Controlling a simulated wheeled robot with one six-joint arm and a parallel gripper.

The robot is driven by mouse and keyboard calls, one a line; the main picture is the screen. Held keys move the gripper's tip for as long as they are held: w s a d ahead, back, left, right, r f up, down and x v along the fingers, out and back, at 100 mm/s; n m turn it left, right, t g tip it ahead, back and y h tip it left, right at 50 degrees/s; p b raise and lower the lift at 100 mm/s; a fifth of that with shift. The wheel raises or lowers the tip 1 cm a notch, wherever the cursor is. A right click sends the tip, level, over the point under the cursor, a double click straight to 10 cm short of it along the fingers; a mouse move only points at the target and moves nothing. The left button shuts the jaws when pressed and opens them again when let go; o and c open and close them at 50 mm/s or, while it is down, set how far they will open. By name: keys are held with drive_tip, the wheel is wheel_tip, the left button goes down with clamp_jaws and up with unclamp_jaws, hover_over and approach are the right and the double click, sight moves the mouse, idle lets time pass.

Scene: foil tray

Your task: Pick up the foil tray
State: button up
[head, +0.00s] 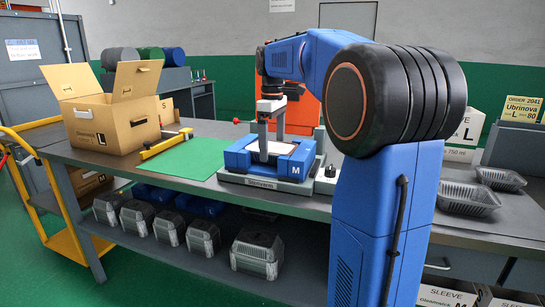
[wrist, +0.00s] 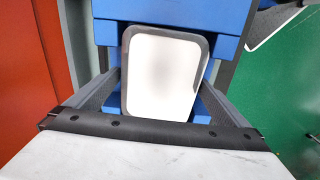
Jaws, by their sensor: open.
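A tray with a pale, flat top and a grey rim, which I take for the foil tray (head: 276,147), sits in a blue holder (head: 240,158) marked M on the bench. In the wrist view the foil tray (wrist: 160,75) is near the middle, with the blue holder (wrist: 180,10) around it. My gripper (head: 272,150) points down over it, and its fingers look apart. In the wrist view my gripper (wrist: 160,100) has one finger on each side of the tray. I cannot tell whether the fingers touch its rim.
Two empty grey trays (head: 467,197) stand on the bench at the right. An open cardboard box (head: 112,122) marked L and a green mat (head: 182,160) lie to the left. Several lidded grey containers (head: 257,252) are on the lower shelf. A yellow cart (head: 40,215) is at far left.

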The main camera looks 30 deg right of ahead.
drive_tip(key=shift+f, duration=0.8)
drive_tip(key=c, duration=0.8)
